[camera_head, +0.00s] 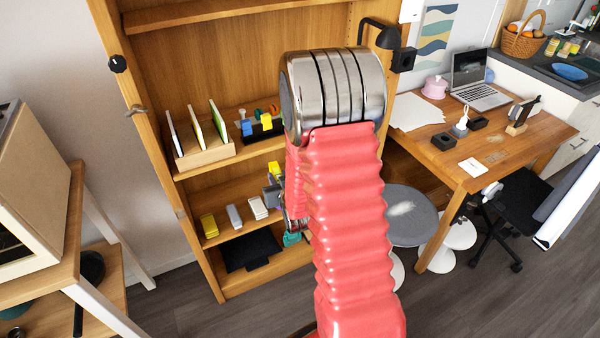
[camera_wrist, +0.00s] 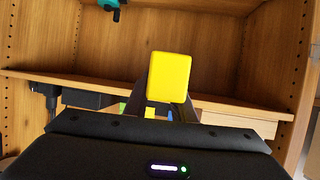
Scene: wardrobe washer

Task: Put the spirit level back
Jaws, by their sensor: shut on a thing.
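The spirit level appears to be the yellow block (camera_wrist: 168,76) held between the two dark fingers of my gripper (camera_wrist: 170,104) in the wrist view. In the head view a small yellow piece of it (camera_head: 274,168) shows beside my gripper (camera_head: 272,188), in front of the wooden shelf unit (camera_head: 215,291). My red arm hides much of the gripper and the shelf's right side. The block appears raised above the lower shelf, and the fingers are shut on it.
The lower shelf holds another yellow block (camera_head: 209,226), a grey block (camera_head: 234,216) and a white block (camera_head: 258,207). Above stands a wooden file holder (camera_head: 207,154). A black tray (camera_head: 250,250) lies below. A desk (camera_head: 520,148) is at the right.

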